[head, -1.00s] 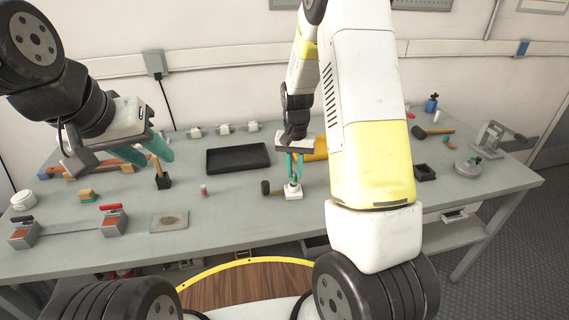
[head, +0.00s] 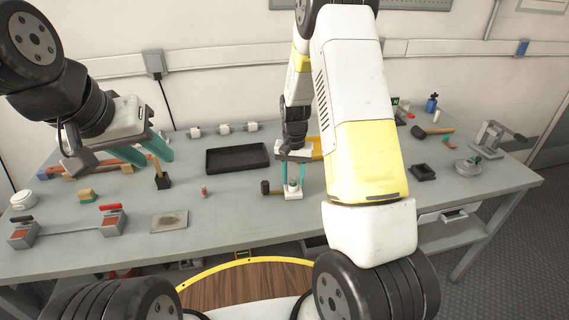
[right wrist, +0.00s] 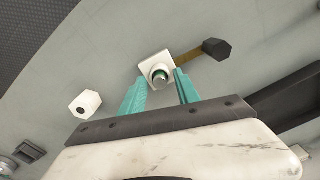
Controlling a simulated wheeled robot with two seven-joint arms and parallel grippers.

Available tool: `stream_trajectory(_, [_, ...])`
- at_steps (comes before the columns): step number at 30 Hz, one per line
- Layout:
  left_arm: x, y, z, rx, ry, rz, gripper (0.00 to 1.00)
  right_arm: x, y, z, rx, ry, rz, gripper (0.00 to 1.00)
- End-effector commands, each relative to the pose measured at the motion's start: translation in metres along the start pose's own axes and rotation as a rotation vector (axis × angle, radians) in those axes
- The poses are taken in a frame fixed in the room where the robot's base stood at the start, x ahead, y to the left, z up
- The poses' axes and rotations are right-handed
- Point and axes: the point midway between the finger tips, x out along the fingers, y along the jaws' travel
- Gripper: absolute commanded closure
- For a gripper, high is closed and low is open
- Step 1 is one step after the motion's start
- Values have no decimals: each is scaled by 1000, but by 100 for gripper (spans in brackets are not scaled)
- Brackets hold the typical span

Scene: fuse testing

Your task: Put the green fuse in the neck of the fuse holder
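The white fuse holder (head: 293,194) stands on the table near the front edge, in front of my right arm.
A dark-headed hammer (head: 266,187) lies close beside the holder; its head (right wrist: 216,49) shows in the right wrist view. A white block with a dark hole (right wrist: 86,104) lies on the other side. A black tray (head: 237,158) and a small red cylinder (head: 204,192) are left.

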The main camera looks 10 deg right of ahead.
Motion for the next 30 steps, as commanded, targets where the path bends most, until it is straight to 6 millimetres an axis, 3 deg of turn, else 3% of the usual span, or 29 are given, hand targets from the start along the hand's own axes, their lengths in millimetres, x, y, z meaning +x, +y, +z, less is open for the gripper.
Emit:
stream_trajectory(10, [0,0,0,0,0,0,64,-11,0,-1,0,2,-1,62])
stream_trajectory(24, [0,0,0,0,0,0,64,-104,0,-1,-1,4,-2,62])
stream_trajectory(30, [0,0,0,0,0,0,64,-123,0,1,-2,3,-3,62])
